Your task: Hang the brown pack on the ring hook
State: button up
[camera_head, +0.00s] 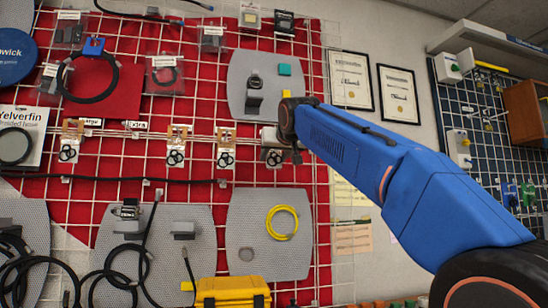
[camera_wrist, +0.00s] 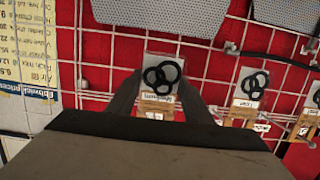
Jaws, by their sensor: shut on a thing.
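A small clear pack with a brown header and black rings (camera_wrist: 162,76) sits between the two dark fingers of my gripper (camera_wrist: 160,84) in the wrist view. My gripper is shut on this brown pack. In the head view, my gripper (camera_head: 286,147) is at the right end of the row of packs, close to the grid wall, and partly hides the pack (camera_head: 272,155). I cannot tell whether the pack touches a hook. The ring hook cannot be clearly picked out in either view.
Similar brown-topped packs hang along the row, one at the left (camera_head: 69,143) and two nearer (camera_head: 177,147) (camera_head: 226,147). Grey panels (camera_head: 240,235) stand above and below. A yellow cable coil (camera_head: 282,222) and yellow case (camera_head: 232,292) are lower down.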

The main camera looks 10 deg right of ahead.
jog(key=o, duration=1.1)
jog(key=v, duration=1.7)
jog(key=shift+s, duration=0.25)
jog(key=shift+r, duration=0.1)
